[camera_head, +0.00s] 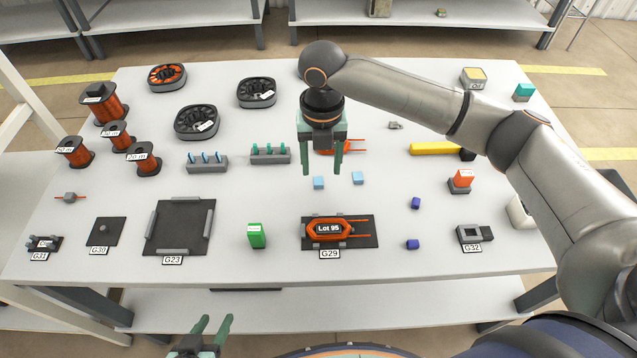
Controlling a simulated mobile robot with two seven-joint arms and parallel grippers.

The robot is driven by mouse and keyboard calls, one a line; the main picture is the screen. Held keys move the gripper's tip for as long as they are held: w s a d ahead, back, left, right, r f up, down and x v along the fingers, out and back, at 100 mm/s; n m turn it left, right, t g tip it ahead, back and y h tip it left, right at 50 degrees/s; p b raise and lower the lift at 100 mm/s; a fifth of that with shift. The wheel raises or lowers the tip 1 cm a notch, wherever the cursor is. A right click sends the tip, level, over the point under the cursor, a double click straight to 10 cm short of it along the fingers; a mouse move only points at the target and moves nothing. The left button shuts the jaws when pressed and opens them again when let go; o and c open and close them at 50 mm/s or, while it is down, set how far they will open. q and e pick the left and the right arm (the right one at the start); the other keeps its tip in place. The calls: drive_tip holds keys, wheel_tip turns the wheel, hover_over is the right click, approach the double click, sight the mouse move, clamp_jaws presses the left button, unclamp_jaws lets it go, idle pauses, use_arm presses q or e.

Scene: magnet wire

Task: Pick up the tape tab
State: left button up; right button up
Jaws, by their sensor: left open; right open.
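No piece in the camera_head view is labelled as a tape tab, and I cannot tell for certain which one it is. Two small light blue pieces lie on the table, a left one (319,183) and a right one (358,178). My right gripper (322,171) is open, pointing down near these two pieces, with nothing between its fingers. An orange coil (355,147) is partly hidden behind it. My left gripper (213,325) is open and empty, below the table's front edge.
The white table (285,215) holds a mat labelled G29 (370,239) with an orange coil marked Lot 95 (329,229), a green block (257,235), a G23 mat (180,228), wire spools (104,105) and a yellow bar (434,149). My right arm crosses above the right side.

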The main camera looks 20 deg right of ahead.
sight(319, 189)
drive_tip(key=f, duration=0.2)
drive_tip(key=f+b, duration=0.1)
drive_tip(key=f, duration=0.2)
drive_tip(key=shift+w+a, duration=0.1)
drive_tip(key=shift+a, duration=0.1)
drive_tip(key=c, duration=0.9)
